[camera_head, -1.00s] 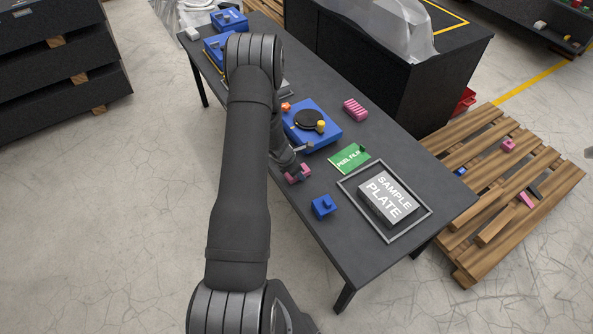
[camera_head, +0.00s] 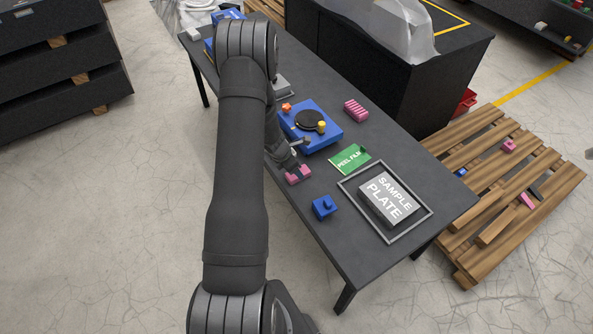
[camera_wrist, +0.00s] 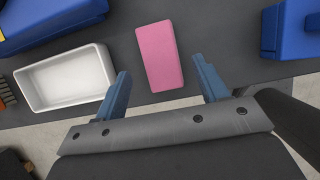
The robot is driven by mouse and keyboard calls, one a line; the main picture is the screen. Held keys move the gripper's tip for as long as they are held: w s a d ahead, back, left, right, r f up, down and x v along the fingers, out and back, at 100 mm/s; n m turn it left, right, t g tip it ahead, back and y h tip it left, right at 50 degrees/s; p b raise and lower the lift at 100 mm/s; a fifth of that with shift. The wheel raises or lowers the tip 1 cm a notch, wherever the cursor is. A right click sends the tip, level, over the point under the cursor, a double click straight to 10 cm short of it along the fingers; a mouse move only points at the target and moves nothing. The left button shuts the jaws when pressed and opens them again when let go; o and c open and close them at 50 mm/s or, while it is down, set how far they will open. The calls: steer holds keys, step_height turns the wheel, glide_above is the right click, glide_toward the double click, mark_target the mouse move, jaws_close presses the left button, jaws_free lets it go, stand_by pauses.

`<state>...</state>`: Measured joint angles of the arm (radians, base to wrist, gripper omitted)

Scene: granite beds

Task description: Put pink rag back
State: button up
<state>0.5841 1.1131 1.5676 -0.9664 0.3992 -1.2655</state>
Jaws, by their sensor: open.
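The pink rag (camera_head: 298,175) looks like a flat folded block lying on the dark table near its front-left edge. In the wrist view the pink rag (camera_wrist: 159,55) lies ahead of and between the two blue fingers, with a gap on both sides. My gripper (camera_wrist: 162,67) is open and empty. In the head view my gripper (camera_head: 292,165) is just behind the rag, partly hidden by my arm. A white open tray (camera_wrist: 66,78) lies left of the rag in the wrist view; my arm hides it in the head view.
A blue fixture with a black disc (camera_head: 309,121), a pink ridged block (camera_head: 356,110), a green peel film card (camera_head: 349,158), a small blue block (camera_head: 324,207) and a framed sample plate (camera_head: 389,200) stand on the table. Bare table lies around the rag's right side.

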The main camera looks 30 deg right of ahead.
steer(key=v, duration=0.8)
steer(key=shift+d+f, duration=0.1)
steer(key=shift+f, duration=0.05)
steer(key=x, duration=1.2)
steer(key=shift+r, duration=0.9)
